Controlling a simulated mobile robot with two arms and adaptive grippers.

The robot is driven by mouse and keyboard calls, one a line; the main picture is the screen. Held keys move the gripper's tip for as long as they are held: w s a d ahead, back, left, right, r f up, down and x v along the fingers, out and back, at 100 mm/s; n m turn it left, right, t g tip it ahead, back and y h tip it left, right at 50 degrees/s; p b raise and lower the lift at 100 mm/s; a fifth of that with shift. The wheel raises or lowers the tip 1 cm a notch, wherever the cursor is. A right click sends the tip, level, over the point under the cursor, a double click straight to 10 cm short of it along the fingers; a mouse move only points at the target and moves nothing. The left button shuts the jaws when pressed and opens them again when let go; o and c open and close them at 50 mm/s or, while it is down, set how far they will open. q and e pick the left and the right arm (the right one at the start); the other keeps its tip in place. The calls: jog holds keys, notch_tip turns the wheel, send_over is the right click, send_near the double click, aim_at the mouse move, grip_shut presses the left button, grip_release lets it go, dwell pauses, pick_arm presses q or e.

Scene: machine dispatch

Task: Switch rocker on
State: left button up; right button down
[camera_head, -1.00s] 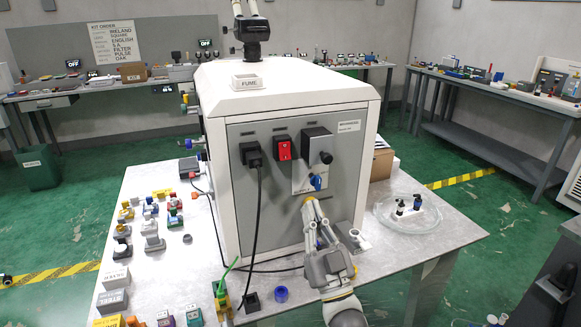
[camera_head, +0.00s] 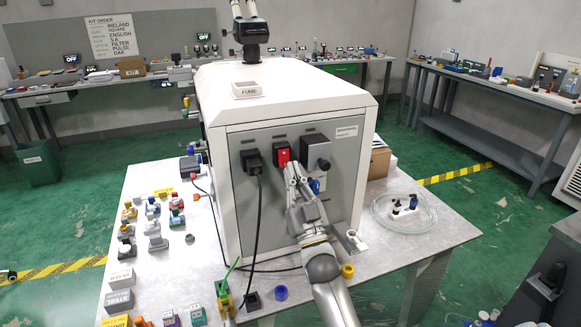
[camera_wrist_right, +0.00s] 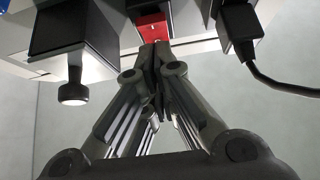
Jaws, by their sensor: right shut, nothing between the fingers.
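The red rocker switch (camera_head: 282,153) sits on the grey front panel of the white machine (camera_head: 225,215), between a black plug and a dark box with a knob. My right gripper (camera_head: 291,168) is shut and empty, its tips just below and in front of the rocker. In the right wrist view the shut fingertips (camera_wrist_right: 155,48) overlap the lower edge of the red rocker (camera_wrist_right: 151,22). I cannot tell whether they touch it, nor which way the rocker is tipped. My left gripper is not in view.
A black plug with its cable (camera_head: 253,161) is left of the rocker. The dark knob box (camera_head: 316,149) is close on the right, with a blue item (camera_head: 314,186) below it. Several small coloured parts stand on the table's left. A glass dish (camera_head: 405,213) stands on the right.

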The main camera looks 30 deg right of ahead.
jog(key=shift+w+d+f, duration=0.1)
jog(key=shift+w+d, duration=0.1)
jog(key=shift+w, duration=0.6)
jog(key=b, duration=0.1)
jog(key=f+b, duration=0.1)
jog(key=b, duration=0.1)
jog(key=shift+w+t+h, duration=0.25)
jog(key=shift+t+h, duration=0.05)
jog(key=shift+w+r, duration=0.1)
jog(key=shift+r, duration=0.15)
